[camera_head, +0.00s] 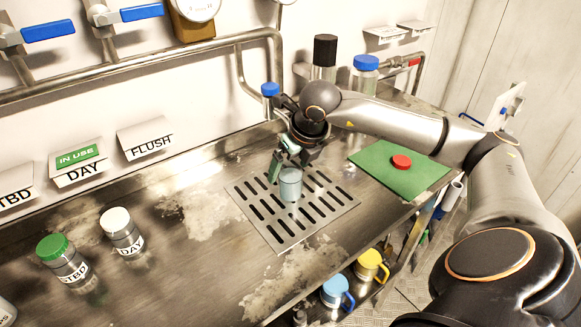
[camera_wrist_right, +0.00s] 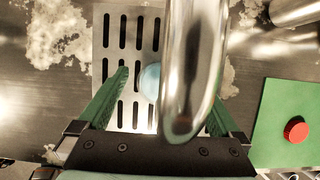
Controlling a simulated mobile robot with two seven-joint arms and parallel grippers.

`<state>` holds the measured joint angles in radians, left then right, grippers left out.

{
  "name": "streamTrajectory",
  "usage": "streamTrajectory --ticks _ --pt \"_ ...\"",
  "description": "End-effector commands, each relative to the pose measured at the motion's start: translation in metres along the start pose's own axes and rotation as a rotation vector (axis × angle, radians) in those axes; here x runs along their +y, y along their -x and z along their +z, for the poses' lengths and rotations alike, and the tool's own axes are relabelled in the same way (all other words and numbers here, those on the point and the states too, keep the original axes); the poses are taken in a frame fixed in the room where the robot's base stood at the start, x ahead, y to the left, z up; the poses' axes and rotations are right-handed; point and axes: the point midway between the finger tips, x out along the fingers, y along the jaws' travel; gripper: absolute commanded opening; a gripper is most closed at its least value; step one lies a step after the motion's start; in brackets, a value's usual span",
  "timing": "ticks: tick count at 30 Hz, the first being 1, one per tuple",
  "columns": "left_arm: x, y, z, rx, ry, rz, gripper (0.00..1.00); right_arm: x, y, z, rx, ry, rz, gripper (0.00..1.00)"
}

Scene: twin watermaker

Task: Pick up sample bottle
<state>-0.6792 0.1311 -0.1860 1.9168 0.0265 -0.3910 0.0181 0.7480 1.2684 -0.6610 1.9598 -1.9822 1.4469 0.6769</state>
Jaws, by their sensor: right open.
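The sample bottle (camera_head: 290,186) is a small clear, bluish container standing upright on the slotted drain grate (camera_head: 318,222). My right gripper (camera_head: 280,168), with green fingers, is open just behind and to the left of it in the head view. In the right wrist view the bottle (camera_wrist_right: 149,80) shows ahead between the open fingers of my right gripper (camera_wrist_right: 165,95). A shiny metal pipe (camera_wrist_right: 192,75) hides part of the bottle there. My left gripper is not in view.
A red cap (camera_head: 401,161) lies on a green mat (camera_head: 372,154) at the right. Two labelled bottles, green-capped (camera_head: 66,260) and white-capped (camera_head: 121,232), stand at left. Taller bottles stand behind my right arm. Blue (camera_head: 335,291) and yellow (camera_head: 370,265) mugs are below the counter edge.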

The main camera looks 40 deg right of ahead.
Motion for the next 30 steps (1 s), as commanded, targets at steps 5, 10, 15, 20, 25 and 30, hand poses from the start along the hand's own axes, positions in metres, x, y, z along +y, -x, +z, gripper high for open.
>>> streamTrajectory --ticks 5,10,15,20,25,30 --pt "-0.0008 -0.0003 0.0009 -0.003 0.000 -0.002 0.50 0.0000 0.0001 -0.0001 0.000 0.000 0.000 0.96" --pt "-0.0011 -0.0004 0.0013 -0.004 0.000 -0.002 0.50 0.0000 0.0004 -0.0001 0.000 0.000 0.000 0.77" --pt "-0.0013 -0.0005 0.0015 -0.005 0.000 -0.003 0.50 0.0000 0.0005 -0.0001 0.000 0.000 0.000 0.58" --pt "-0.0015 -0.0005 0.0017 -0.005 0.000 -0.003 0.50 -0.0001 0.0006 0.0000 0.000 0.000 0.000 0.40" --pt "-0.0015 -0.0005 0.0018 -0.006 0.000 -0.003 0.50 -0.0001 0.0007 0.0000 0.000 0.000 0.000 0.21" --pt "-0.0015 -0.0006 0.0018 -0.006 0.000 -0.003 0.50 -0.0001 0.0007 0.0001 0.000 0.000 0.000 0.02"
